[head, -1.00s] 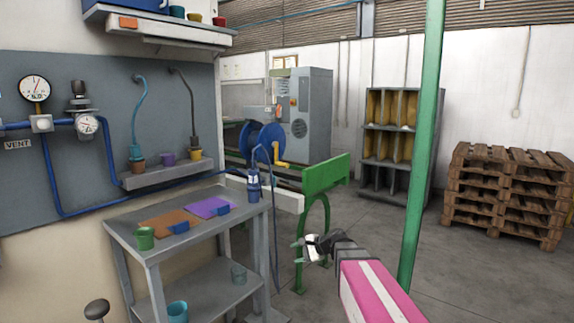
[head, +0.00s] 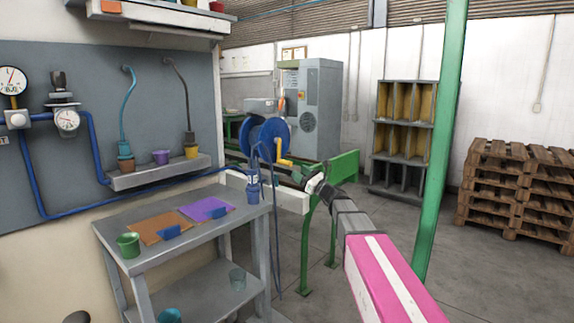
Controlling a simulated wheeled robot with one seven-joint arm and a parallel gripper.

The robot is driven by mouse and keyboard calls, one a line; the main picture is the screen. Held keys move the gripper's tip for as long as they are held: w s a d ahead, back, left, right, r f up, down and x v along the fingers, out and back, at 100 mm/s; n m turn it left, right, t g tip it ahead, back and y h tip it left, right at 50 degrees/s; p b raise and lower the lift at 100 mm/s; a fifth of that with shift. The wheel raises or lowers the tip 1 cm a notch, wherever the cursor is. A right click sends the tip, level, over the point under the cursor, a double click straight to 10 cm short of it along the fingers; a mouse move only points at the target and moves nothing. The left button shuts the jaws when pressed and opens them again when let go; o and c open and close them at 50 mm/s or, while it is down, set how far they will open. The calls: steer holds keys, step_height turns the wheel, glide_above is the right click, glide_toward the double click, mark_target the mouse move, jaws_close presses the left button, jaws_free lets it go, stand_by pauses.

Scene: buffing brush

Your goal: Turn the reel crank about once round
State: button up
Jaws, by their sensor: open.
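The blue hose reel (head: 268,141) stands behind the workbench, beside the grey machine cabinet. Its yellow crank (head: 282,148) is on the reel's right side, with the handle pointing right at the lower end. My gripper (head: 301,174) is open, just right of and slightly below the crank handle in the picture. It seems apart from the handle, but the depth between them is hard to judge. My pink and white arm (head: 392,280) reaches up from the lower right.
A green rail (head: 343,167) stands just behind my gripper. A green post (head: 440,140) rises right of my arm. The grey workbench (head: 150,217) with cups and mats is at the left. A blue spray bottle (head: 252,188) is at its far corner. Open floor lies toward the pallets (head: 515,190).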

mark_target(287, 163)
steer(key=x, duration=0.8)
steer(key=shift+s, duration=0.1)
jaws_close()
